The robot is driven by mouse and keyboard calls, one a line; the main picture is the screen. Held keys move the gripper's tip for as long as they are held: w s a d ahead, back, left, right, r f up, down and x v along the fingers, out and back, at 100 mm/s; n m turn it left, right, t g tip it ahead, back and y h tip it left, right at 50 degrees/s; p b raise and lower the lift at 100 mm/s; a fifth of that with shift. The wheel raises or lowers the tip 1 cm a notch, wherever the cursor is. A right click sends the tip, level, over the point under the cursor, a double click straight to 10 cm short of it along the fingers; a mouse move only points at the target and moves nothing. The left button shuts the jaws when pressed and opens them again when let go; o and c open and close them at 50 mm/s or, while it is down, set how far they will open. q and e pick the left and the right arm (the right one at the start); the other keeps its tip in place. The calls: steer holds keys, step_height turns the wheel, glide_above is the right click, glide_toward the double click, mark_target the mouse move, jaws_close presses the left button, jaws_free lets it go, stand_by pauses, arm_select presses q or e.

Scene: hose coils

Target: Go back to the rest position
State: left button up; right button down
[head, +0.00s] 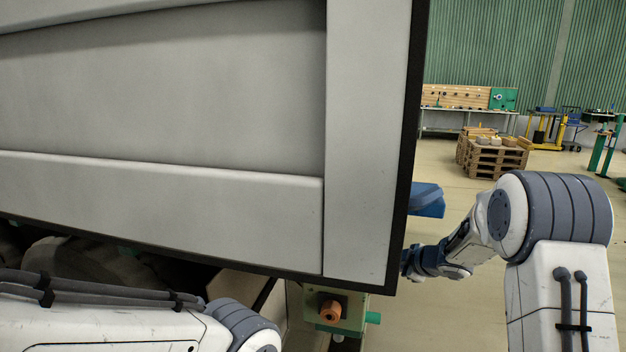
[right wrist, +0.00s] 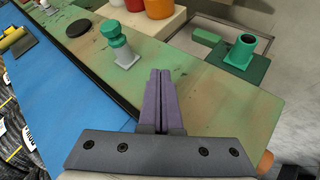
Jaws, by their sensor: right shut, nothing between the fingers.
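My right gripper (right wrist: 160,76) shows in the right wrist view with its two purple fingers pressed together and nothing between them. It is above a worn green bench top (right wrist: 205,95), near its edge; I cannot tell whether the fingertips touch it. In the head view my right arm reaches in from the right, and its end passes behind a large grey panel, so the gripper is hidden there. My left arm lies along the bottom left of the head view. Its gripper is out of sight.
The grey panel (head: 170,90) blocks much of the head view. A blue surface (right wrist: 55,100) lies left. Stacked pallets (head: 492,155) stand far off on open floor.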

steer(key=s+a+f+m+g+h, duration=0.1)
steer(key=s+m+g+h, duration=0.15)
steer(key=s+m, duration=0.85)
steer(key=s+a+f+m+g+h, duration=0.1)
steer(key=s+a+m+g, duration=0.2)
steer(key=s, duration=1.6)
steer(key=s+a+r+n+g, duration=0.4)
steer(key=s+a+n, duration=0.3)
steer(key=s+a, duration=0.5)
steer(key=shift+s+a+r+y, duration=0.2)
steer(key=shift+s+r+y, duration=0.15)
steer(key=shift+s+r, duration=0.6)
